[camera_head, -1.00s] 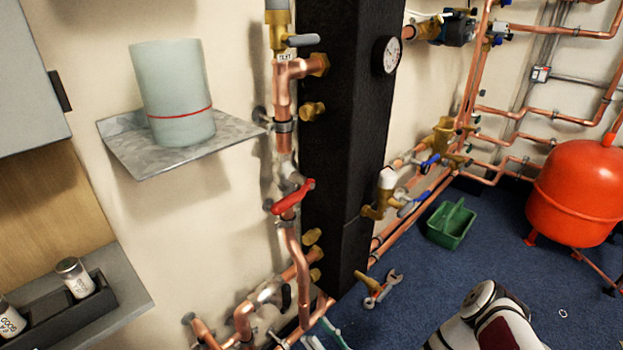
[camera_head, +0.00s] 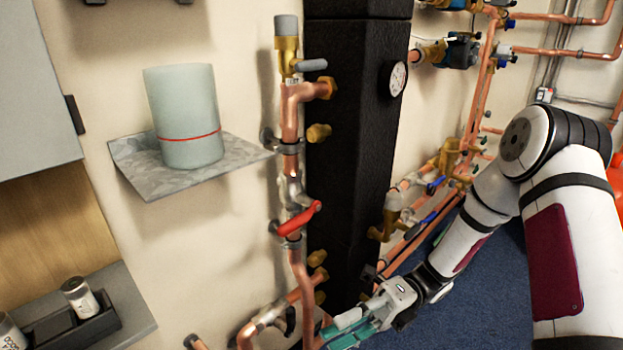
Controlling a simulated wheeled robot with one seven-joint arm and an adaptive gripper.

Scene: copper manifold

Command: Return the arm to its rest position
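My gripper (camera_head: 352,330) is low in the head view, in front of the foot of the black column, near the lower copper pipes. Its fingers are small and partly cut off by the bottom edge, so I cannot tell whether they are open or shut. My white arm (camera_head: 470,232) with dark red panels reaches in from the right, bent at a high elbow.
Copper pipes with a red-handled valve (camera_head: 297,219) run up beside the black column (camera_head: 350,150). A metal shelf (camera_head: 150,180) holds a pale cylinder (camera_head: 187,120). A black tray (camera_head: 95,328) with cans stands at lower left. Blue floor (camera_head: 480,290) lies behind my arm.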

